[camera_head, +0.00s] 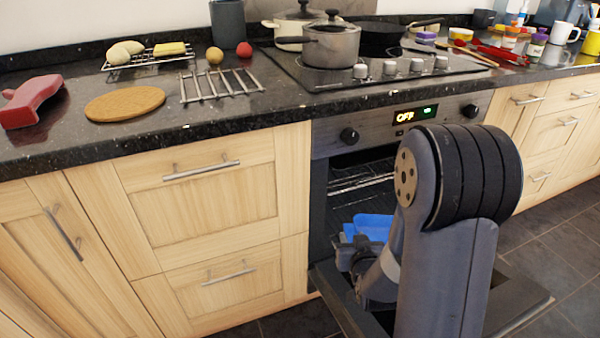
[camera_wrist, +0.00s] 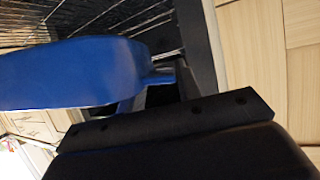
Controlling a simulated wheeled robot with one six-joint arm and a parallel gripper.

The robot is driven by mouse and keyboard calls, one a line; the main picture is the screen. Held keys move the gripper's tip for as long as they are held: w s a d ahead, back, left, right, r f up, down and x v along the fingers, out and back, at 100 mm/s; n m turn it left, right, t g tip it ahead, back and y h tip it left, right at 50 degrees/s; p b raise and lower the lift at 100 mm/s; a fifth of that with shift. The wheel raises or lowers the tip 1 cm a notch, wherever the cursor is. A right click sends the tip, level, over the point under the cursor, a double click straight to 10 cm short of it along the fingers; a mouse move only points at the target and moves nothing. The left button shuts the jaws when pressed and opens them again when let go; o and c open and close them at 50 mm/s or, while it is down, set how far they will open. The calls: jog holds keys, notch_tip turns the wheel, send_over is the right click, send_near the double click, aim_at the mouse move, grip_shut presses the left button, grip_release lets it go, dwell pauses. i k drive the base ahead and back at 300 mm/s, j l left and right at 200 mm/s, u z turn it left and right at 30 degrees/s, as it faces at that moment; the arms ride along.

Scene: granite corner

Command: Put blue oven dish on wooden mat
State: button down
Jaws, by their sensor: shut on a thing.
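The blue oven dish (camera_head: 372,226) is at the mouth of the open oven, partly hidden behind my arm. In the wrist view the blue oven dish (camera_wrist: 70,75) fills the left side, close to the camera, with its handle end towards the middle. My gripper (camera_head: 352,250) is shut on the dish near its handle; the fingertips are mostly hidden in the head view. The wooden mat (camera_head: 125,103) is a round tan disc lying flat on the dark counter at the left, with nothing on it.
The oven door (camera_head: 345,305) hangs open below the dish. A red object (camera_head: 32,100) lies left of the mat, and a metal rack (camera_head: 220,85) lies to its right. A wire rack with food (camera_head: 147,53) is behind. Pots (camera_head: 331,44) stand on the hob.

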aim_at(125, 100)
jog(key=k+j+u, duration=0.15)
jog(key=u, duration=0.85)
